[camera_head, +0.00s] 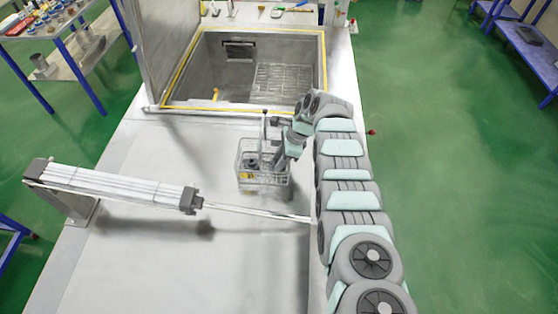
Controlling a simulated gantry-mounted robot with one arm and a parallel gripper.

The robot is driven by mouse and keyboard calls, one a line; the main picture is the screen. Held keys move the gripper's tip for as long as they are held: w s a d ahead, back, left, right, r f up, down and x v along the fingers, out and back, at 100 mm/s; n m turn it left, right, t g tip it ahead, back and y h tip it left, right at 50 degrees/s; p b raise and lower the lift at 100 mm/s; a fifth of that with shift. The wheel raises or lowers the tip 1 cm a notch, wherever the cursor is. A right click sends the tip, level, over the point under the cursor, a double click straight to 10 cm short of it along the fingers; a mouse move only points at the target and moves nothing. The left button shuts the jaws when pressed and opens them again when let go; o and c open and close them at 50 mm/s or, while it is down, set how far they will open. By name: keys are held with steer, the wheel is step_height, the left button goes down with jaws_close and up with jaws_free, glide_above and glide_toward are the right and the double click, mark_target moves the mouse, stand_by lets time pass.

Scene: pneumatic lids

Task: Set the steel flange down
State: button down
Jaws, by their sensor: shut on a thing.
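My gripper (277,166) reaches down into a small wire basket (240,180) on the steel worktop, at its right side. It is shut on a small grey thing, most likely the steel flange; the wires and my wrist mostly hide it, so its shape is unclear. I cannot tell whether it touches the basket floor. A dark part (253,164) and a small yellow part (247,176) show inside the basket, left of my gripper.
Behind the basket is an open sunken tank (215,75) with a yellow-edged rim and a wire rack (282,82) inside. Its lid (165,45) stands raised at the left. A pneumatic cylinder (115,185) with a long rod crosses the worktop in front.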

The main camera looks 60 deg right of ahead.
steer(key=shift+w+f, duration=0.1)
steer(key=c, duration=1.1)
jaws_free()
steer(key=shift+v, duration=6.2)
